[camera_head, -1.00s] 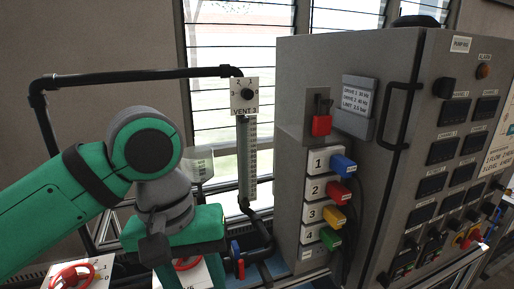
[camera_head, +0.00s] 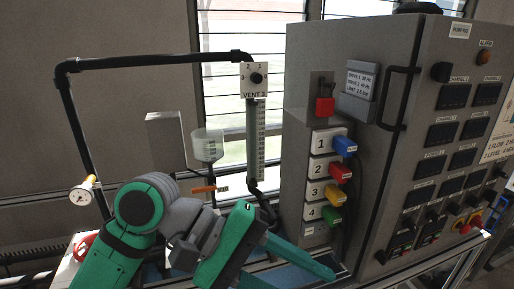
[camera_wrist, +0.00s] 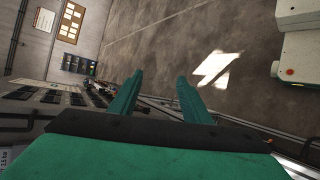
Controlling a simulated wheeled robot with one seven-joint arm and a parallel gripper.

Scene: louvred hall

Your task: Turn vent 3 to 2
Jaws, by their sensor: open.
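The vent 3 knob (camera_head: 257,78) is a small black dial on a white plate (camera_head: 246,91) lettered VENT 3, with a 2 and another digit along its top. The plate sits at the top of a clear gauge tube by the window. The direction the knob points is too small to tell. My gripper (camera_head: 307,279) is below the plate and to its right, low in front of the grey cabinet, well apart from the knob. In the wrist view my gripper (camera_wrist: 160,77) shows two green fingers spread with nothing between them. The knob does not show there.
A grey cabinet (camera_head: 305,75) with a red padlock (camera_head: 325,106) and several numbered coloured plugs stands right of the tube. A black pipe (camera_head: 150,61) runs left from the plate. A clear cup (camera_head: 207,145) and a dial gauge (camera_head: 81,195) stand left.

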